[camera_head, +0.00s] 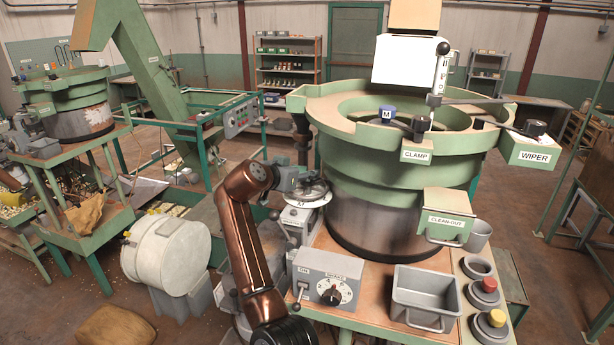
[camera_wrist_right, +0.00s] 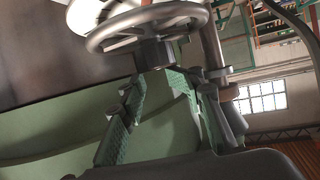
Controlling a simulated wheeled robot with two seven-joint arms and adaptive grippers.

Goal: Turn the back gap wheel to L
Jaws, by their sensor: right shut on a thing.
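A grey spoked handwheel (camera_head: 308,192) sits at the left side of the green bowl feeder, with a pale plate marked M (camera_head: 299,204) by it. My right gripper (camera_head: 292,179) is at this wheel. The wrist view shows the wheel (camera_wrist_right: 150,18) with a dark hub (camera_wrist_right: 154,54), and my right gripper's fingers (camera_wrist_right: 165,80) shut on that hub. A blue knob (camera_head: 387,111) with an M tag stands on the bowl, apart from the gripper. I cannot tell for sure which of these is the back gap wheel. My left gripper is not in view.
The bowl feeder (camera_head: 345,165) has CLAMP (camera_head: 416,155), WIPER (camera_head: 534,155) and CLEAN-OUT (camera_head: 446,222) parts. A control box with a dial (camera_head: 327,280), a grey bin (camera_head: 424,297) and red and yellow buttons (camera_head: 497,318) are in front. A white drum (camera_head: 160,255) stands left.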

